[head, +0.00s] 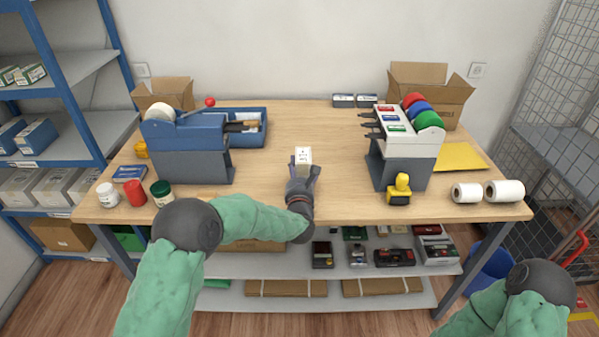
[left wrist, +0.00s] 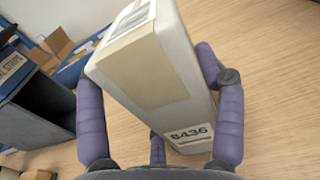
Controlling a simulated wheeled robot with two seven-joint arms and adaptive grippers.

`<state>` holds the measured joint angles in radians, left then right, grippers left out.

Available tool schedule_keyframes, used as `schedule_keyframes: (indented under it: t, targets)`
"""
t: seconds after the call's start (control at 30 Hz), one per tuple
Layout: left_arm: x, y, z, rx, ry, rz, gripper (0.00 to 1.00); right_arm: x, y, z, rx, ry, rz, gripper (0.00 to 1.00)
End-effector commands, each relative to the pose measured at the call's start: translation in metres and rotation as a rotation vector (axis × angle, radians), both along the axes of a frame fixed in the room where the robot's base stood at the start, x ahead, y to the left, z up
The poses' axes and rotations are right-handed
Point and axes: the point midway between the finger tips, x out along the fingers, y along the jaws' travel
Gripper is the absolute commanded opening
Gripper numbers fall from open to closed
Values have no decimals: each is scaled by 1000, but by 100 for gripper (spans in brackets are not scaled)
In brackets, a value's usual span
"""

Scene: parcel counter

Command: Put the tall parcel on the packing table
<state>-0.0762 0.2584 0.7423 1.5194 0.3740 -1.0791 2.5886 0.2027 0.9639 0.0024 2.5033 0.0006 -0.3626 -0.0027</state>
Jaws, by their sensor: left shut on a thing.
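The tall parcel is a white box (head: 303,155) with a tan tape strip and labels, one reading 8436. In the head view it is over the middle of the packing table (head: 340,135). My left gripper (head: 305,168) is shut on it, with purple fingers on either side. The left wrist view shows the parcel (left wrist: 155,65) large between the fingers, with the wooden tabletop (left wrist: 270,60) beyond it. I cannot tell whether its base touches the table. Of my right arm, only a part shows at the lower right; its gripper is out of frame.
A blue-grey tape dispenser (head: 190,150) stands left of the parcel, and a unit with coloured rolls (head: 405,145) stands right. Jars (head: 135,192), a yellow-black stamp (head: 399,190) and white rolls (head: 485,191) line the front. The tabletop around the parcel is clear.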

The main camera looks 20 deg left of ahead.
Motion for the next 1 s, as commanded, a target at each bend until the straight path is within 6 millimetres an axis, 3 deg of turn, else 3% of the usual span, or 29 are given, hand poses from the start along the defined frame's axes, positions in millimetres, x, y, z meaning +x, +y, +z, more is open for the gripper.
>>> schedule_keyframes:
  t: [0.27, 0.3, 0.37, 0.83, 1.0]
  targets:
    - [0, 0, -1, 0, -4, 1, 23, 0, 0, -4, 0, 0, 0, 40]
    - [0, 0, -2, 0, 0, 0, 80, 0, 0, -3, 0, 0, 0, 40]
    - [0, 0, -1, 0, 0, 0, 92, 0, 0, -3, 0, 0, 0, 40]
    - [0, 0, 2, 1, 1, 0, 92, 0, 0, 2, 0, 0, 0, 40]
    - [-26, -7, 3, 1, 2, -1, 92, 0, 0, 9, 0, 0, 0, 40]
